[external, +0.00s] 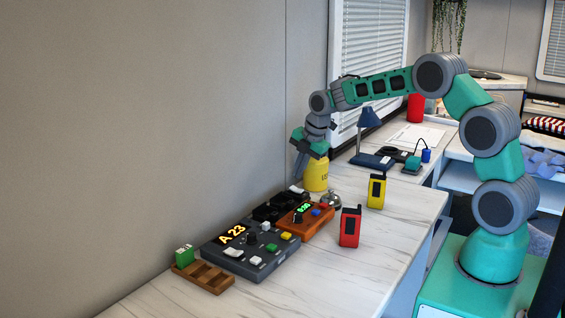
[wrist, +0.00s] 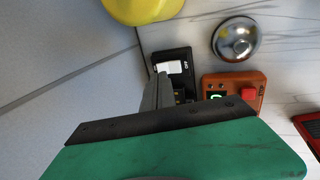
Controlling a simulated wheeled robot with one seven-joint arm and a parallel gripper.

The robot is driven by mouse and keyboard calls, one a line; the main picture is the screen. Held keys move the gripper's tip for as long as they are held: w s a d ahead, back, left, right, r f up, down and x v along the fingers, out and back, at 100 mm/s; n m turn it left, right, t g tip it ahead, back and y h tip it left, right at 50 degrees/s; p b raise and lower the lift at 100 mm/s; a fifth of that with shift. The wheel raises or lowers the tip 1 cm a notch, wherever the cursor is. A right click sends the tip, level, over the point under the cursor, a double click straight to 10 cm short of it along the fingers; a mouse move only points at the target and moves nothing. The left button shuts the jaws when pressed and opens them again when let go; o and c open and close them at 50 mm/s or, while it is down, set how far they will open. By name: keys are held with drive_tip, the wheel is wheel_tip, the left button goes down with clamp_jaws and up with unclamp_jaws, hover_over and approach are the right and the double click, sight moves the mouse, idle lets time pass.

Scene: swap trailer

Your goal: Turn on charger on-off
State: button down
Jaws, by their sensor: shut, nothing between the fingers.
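The charger is a black box (external: 268,212) on the counter by the wall, also in the wrist view (wrist: 182,55). A white rocker switch (wrist: 168,69) is on its far end, with the word OFF beside it. The switch also shows as a small white patch in the external view (external: 296,189). My gripper (external: 298,178) points down just above that end of the charger. Its closed fingers (wrist: 160,78) are empty and overlap the switch's edge in the wrist view; I cannot tell whether they touch it. My gripper hides part of the charger.
An orange device with a green display (external: 318,222) stands right beside the charger, and a grey console reading A 23 (external: 250,262) is in front. A yellow canister (external: 316,174) and silver bell (external: 331,201) are close by. Red (external: 350,228) and yellow (external: 377,192) radios stand to the right.

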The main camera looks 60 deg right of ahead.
sight(293, 187)
drive_tip(key=x, duration=0.3)
drive_tip(key=shift+w+f, duration=0.15)
drive_tip(key=shift+f, duration=0.25)
drive_tip(key=shift+w+f+b, duration=0.25)
drive_tip(key=shift+f+b, duration=0.3)
drive_tip(key=shift+f, duration=0.05)
drive_tip(key=shift+s+r+p, duration=0.1)
drive_tip(key=shift+r+p, duration=0.25)
drive_tip(key=shift+s, duration=0.1)
